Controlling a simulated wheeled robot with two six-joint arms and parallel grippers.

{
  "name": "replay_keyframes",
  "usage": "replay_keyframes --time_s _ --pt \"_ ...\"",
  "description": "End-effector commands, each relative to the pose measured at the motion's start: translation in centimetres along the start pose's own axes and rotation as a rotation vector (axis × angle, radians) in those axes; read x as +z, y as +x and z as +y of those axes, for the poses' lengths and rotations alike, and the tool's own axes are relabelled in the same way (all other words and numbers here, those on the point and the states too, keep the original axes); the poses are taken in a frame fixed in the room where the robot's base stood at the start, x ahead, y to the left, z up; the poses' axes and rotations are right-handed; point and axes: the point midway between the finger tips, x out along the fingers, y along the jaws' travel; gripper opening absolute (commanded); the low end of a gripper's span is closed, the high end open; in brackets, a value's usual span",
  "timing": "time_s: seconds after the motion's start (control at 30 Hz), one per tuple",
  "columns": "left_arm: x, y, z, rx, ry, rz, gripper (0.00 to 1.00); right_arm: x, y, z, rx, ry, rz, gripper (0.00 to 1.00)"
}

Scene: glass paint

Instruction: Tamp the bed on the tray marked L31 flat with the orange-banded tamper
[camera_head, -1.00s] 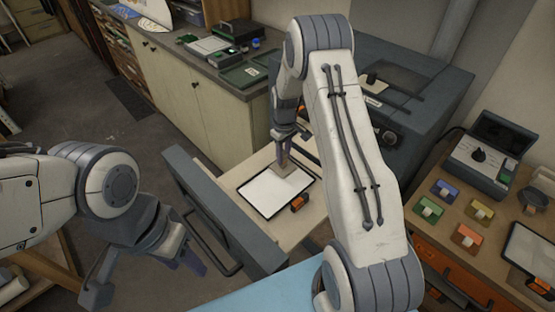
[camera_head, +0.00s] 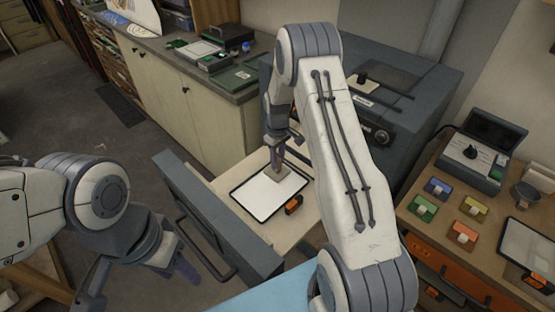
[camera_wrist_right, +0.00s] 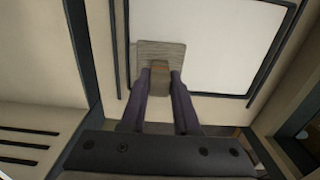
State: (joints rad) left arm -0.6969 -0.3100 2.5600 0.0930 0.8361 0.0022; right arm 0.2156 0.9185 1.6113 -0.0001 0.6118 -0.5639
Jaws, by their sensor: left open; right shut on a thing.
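My right gripper (camera_head: 276,160) is shut on a tamper (camera_head: 276,173), a flat greyish wooden block.
The tray lies on a pale pulled-out shelf with a grey front panel (camera_head: 205,213) at the grey cabinet (camera_head: 405,85). The right bench holds several coloured blocks (camera_head: 437,187), a grey box (camera_head: 484,150) and another black-rimmed tray (camera_head: 530,245). A counter stands behind.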

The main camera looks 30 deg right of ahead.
Motion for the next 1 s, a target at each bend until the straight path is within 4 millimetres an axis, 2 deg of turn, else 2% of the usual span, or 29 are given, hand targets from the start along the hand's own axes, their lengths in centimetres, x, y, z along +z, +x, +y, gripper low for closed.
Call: replay_keyframes --time_s 1.0 --pt "0.02 0.42 -0.03 0.000 0.000 0.000 0.50 -0.01 0.59 0.01 0.000 0.000 0.000 0.00"
